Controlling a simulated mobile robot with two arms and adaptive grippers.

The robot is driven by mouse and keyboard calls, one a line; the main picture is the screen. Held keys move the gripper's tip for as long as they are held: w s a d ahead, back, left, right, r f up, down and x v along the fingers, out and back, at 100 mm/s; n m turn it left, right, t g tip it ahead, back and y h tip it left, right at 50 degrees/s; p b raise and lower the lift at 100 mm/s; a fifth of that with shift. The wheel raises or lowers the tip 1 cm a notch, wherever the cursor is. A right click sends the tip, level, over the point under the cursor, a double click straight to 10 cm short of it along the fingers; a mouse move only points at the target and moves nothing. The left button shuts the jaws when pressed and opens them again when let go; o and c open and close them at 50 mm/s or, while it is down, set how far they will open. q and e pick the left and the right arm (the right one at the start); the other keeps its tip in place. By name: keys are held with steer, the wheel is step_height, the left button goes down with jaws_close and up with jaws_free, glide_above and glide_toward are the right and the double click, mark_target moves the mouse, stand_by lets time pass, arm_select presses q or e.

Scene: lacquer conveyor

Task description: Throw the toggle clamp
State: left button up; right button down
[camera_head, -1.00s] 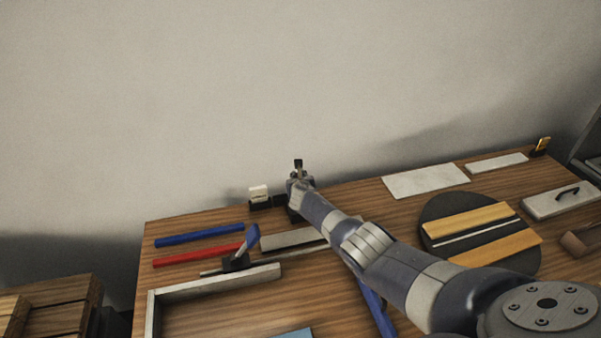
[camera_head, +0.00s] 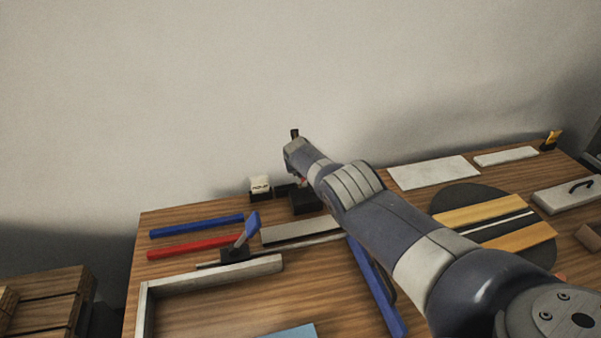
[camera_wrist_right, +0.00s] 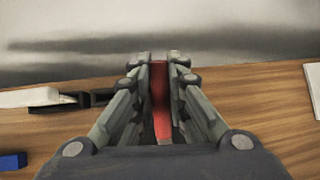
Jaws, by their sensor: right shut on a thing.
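My right gripper (camera_wrist_right: 159,66) is shut on a red handle (camera_wrist_right: 160,100), which stands between its fingers in the wrist view. In the head view my right arm reaches to the back edge of the table, and its wrist hides most of the handle and the fingers. A black block (camera_head: 305,203) sits on the table below the wrist; I cannot tell whether the handle joins it. A dark tip (camera_head: 295,133) shows above the wrist. A blue-handled lever (camera_head: 251,225) on a black base (camera_head: 235,254) stands by the grey fence. My left gripper is not in view.
A white piece in a dark holder (camera_head: 260,186) stands left of the black block. Blue (camera_head: 197,226) and red (camera_head: 194,247) bars lie at left. A grey L-shaped fence (camera_head: 215,275) is in front. A dark round mat (camera_head: 460,200) and white plates (camera_head: 433,173) lie at right.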

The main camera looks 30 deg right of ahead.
stand_by(0.5)
steer(key=c, duration=1.6)
jaws_free()
steer(key=shift+w+f, duration=0.1)
steer(key=shift+o, duration=0.2)
